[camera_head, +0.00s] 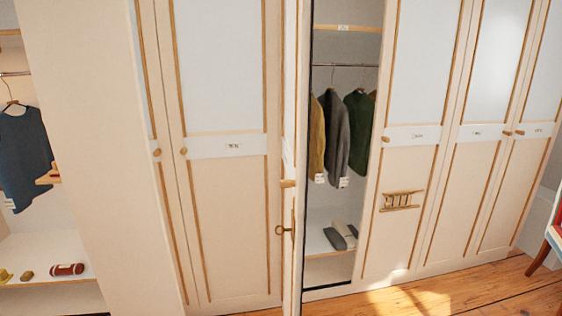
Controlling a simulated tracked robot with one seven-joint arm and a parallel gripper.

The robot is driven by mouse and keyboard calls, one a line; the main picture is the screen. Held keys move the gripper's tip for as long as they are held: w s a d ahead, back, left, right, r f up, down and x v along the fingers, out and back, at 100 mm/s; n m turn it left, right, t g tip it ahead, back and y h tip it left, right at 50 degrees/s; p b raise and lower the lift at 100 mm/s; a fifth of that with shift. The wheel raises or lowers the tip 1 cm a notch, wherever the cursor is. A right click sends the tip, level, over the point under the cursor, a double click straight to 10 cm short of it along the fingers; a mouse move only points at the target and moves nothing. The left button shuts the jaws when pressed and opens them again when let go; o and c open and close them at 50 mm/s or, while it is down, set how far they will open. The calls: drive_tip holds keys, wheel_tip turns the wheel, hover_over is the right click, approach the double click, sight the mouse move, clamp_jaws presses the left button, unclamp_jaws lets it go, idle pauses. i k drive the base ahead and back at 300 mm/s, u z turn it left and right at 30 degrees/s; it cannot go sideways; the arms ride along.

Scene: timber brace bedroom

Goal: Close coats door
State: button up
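The coats door (291,90) stands open in the middle of the view, seen almost edge-on and pointing toward me. It has a wooden knob (288,183) and a key (282,230) below it. To its right the compartment is exposed, with several coats (337,135) in mustard, grey and green hanging from a rail (345,65). Folded dark and light items (341,236) lie on the low shelf. My gripper is not in view.
Closed panelled doors (230,215) stand left of the open door, and more (411,70) to the right. An open bay (45,245) with a dark garment is at far left. Part of a chair (545,250) shows at the right edge. Wooden floor (460,297) is clear at lower right.

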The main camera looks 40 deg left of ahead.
sight(297, 16)
drive_tip(key=u, duration=1.7)
drive_tip(key=i, duration=0.95)
drive_tip(key=z, duration=0.25)
drive_tip(key=k, duration=0.9)
drive_tip(key=u, duration=0.3)
